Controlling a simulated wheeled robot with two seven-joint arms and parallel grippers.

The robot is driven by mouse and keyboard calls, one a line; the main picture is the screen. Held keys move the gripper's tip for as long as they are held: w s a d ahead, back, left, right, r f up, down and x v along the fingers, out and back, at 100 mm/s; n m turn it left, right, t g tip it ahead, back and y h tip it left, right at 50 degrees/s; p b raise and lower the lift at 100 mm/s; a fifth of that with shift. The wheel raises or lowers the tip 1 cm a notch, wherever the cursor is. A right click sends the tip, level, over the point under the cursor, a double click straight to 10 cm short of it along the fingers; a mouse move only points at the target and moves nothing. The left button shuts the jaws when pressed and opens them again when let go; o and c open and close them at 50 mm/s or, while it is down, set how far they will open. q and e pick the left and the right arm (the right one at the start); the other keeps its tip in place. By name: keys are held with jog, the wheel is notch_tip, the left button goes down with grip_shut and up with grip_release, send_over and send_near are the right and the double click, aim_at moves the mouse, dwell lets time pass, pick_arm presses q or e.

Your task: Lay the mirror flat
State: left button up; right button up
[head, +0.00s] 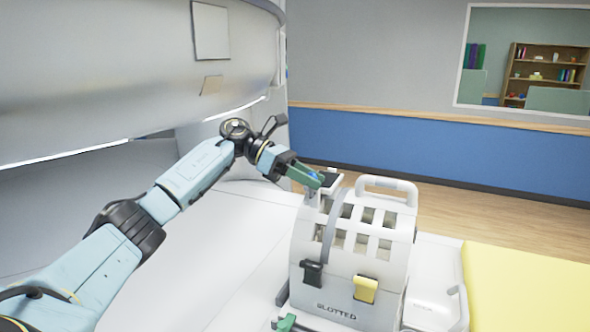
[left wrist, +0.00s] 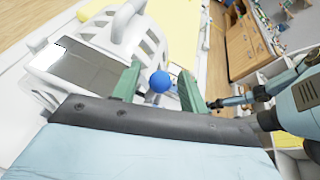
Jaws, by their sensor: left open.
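The mirror (left wrist: 95,68) is a dark, reflective panel in a white frame on top of the slotted white head coil (head: 345,228). A blue ball-shaped knob (left wrist: 160,82) sits beside the mirror. My left gripper (left wrist: 158,88) is open, its green fingers on either side of the knob; I cannot tell whether they touch it. A green fingertip, apparently of my right gripper (head: 286,322), shows at the bottom edge of the head view; its opening is unclear.
The coil stands on the white scanner table (head: 215,245), with a carrying handle (head: 388,184) at its back and a yellow tab (head: 365,289) in front. A yellow pad (head: 520,285) lies to the right. The scanner's large bore housing (head: 110,65) hangs over my left arm.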

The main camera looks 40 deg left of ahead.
pick_arm(q)
jog(key=v, duration=1.3)
jog(key=shift+b, duration=0.3)
